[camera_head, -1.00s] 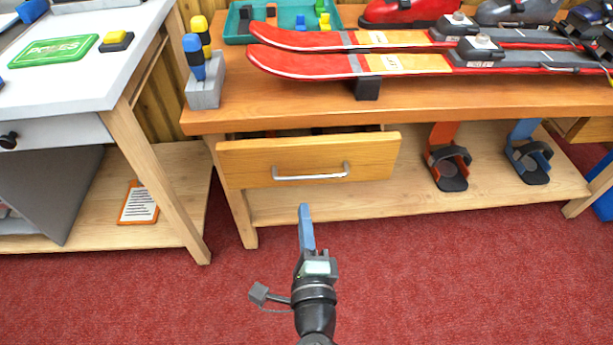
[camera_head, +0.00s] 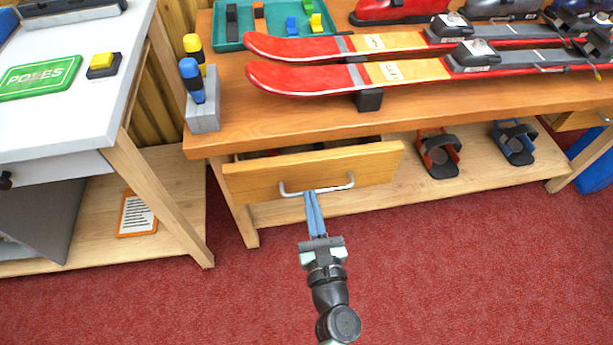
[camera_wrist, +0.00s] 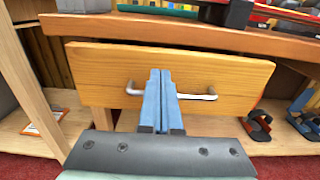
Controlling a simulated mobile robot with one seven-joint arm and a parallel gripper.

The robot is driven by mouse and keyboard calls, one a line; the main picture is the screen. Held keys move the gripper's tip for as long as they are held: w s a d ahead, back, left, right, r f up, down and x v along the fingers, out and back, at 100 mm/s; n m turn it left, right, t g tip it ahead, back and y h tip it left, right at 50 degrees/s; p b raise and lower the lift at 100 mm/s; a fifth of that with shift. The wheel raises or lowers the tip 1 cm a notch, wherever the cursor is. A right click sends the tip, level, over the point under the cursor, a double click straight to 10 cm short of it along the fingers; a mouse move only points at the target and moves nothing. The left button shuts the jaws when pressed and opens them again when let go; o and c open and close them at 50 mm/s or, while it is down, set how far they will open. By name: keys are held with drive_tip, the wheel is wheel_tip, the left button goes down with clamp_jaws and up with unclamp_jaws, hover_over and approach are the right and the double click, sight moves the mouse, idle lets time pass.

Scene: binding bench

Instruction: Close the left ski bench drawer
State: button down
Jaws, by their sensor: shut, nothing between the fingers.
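The left ski bench drawer (camera_head: 375,166) has a wooden front and a curved metal handle (camera_head: 337,187). It stands pulled out from under the orange-brown bench top (camera_head: 300,130), with a dark gap showing above its front. In the wrist view the drawer front (camera_wrist: 220,68) fills the middle, with the handle (camera_wrist: 197,97) behind my fingers. My gripper (camera_head: 312,195) is shut and empty, its blue fingers side by side and pointing at the drawer front by the middle of the handle. I cannot tell whether the fingertips touch it. The drawer's inside is mostly hidden.
Red skis (camera_head: 330,75) lie on the bench top beside a grey screwdriver block (camera_head: 203,115) and a teal tray (camera_head: 275,42). Bindings (camera_head: 438,155) stand on the lower shelf at right. A white table (camera_head: 70,110) stands close at left. The red floor in front is clear.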

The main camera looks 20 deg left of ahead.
drive_tip(key=b, duration=0.1)
approach(298, 143)
drive_tip(key=shift+w+a+f, duration=0.25)
drive_tip(key=shift+w+f, duration=0.3)
drive_tip(key=shift+w, duration=0.05)
drive_tip(key=shift+w+a+f, duration=0.25)
drive_tip(key=shift+w+f, duration=0.35)
drive_tip(key=b+x, duration=0.3)
drive_tip(key=x, duration=0.5)
drive_tip(key=shift+w+a+f, duration=0.15)
drive_tip(key=shift+w+a+r+b, duration=0.25)
drive_tip(key=shift+w+r+b, duration=0.05)
drive_tip(key=shift+r, duration=0.1)
